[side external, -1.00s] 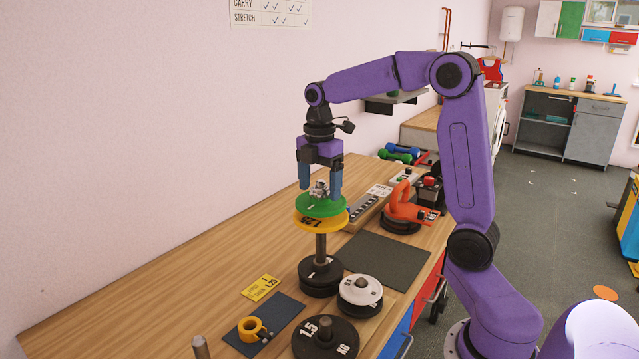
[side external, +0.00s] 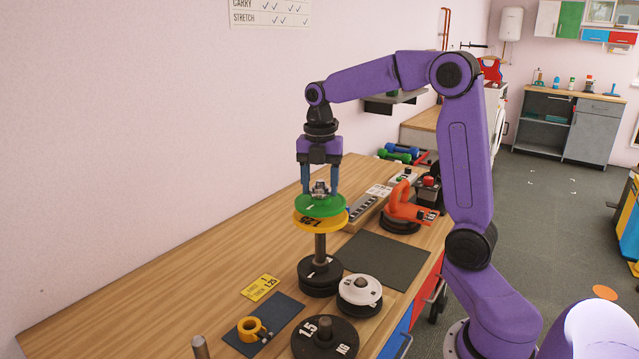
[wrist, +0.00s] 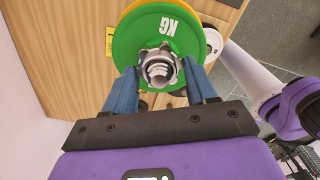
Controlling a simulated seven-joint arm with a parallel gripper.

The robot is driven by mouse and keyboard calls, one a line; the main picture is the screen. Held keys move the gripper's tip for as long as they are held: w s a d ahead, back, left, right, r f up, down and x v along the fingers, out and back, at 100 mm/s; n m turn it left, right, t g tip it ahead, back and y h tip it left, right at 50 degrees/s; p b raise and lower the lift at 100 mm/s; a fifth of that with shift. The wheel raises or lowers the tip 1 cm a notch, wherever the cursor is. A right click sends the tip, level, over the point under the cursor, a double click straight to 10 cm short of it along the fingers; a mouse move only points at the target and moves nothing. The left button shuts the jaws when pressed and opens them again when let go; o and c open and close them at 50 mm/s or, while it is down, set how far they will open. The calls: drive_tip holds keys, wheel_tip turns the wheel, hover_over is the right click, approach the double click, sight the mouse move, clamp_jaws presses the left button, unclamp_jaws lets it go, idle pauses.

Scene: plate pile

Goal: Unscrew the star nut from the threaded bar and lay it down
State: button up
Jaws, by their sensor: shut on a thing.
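The silver star nut (side external: 320,189) sits around the threaded bar, on top of the green plate (side external: 322,207). A yellow plate (side external: 307,222) lies just below the green one. The bar (side external: 320,246) stands upright, with black plates at its foot. My gripper (side external: 320,190) points down with its blue fingers on either side of the nut, shut on it. In the wrist view the nut (wrist: 143,66) lies between the fingertips and the threaded bar end (wrist: 158,70) shows through its middle. The nut's underside is hidden.
A dark mat (side external: 384,261) lies bare to the right of the bar. A white plate (side external: 360,291) and a black plate (side external: 324,338) lie in front. A yellow collar (side external: 250,329) rests on a small dark mat. An orange-handled tool (side external: 404,212) stands behind. The left tabletop is clear.

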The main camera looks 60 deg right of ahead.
drive_tip(key=n, duration=0.5)
drive_tip(key=shift+d+r, duration=0.1)
drive_tip(key=shift+d, duration=0.05)
drive_tip(key=n, duration=0.5)
drive_tip(key=shift+d+n, duration=0.15)
drive_tip(key=shift+n, duration=0.25)
drive_tip(key=shift+n, duration=0.3)
drive_tip(key=o, duration=1.1)
drive_tip(key=shift+s, duration=0.1)
